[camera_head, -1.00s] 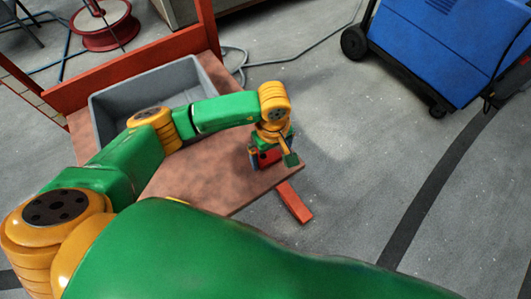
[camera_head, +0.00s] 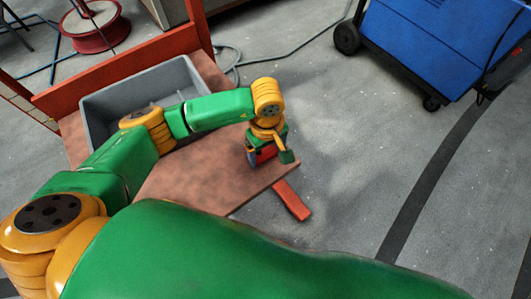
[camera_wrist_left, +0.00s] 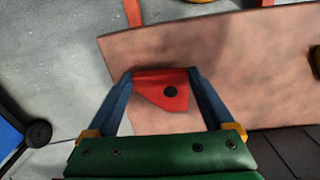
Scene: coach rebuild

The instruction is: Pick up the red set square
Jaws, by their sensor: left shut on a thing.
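The red set square (camera_wrist_left: 165,90) is a flat red piece with a dark round hole, seen between the two blue fingers in the left wrist view. My left gripper (camera_wrist_left: 162,80) is shut on it, one finger at each side. In the head view the gripper (camera_head: 262,158) points down at the near right end of the brown tabletop (camera_head: 195,178), and a little of the red set square (camera_head: 266,153) shows there, mostly hidden by the gripper. I cannot tell whether it touches the tabletop. My right gripper is not in view.
A grey bin (camera_head: 88,118) stands on the table behind my left arm. A red table leg (camera_head: 292,201) shows past the near edge. A blue wheeled machine (camera_head: 430,45) stands at the upper right. Bare floor lies right of the table.

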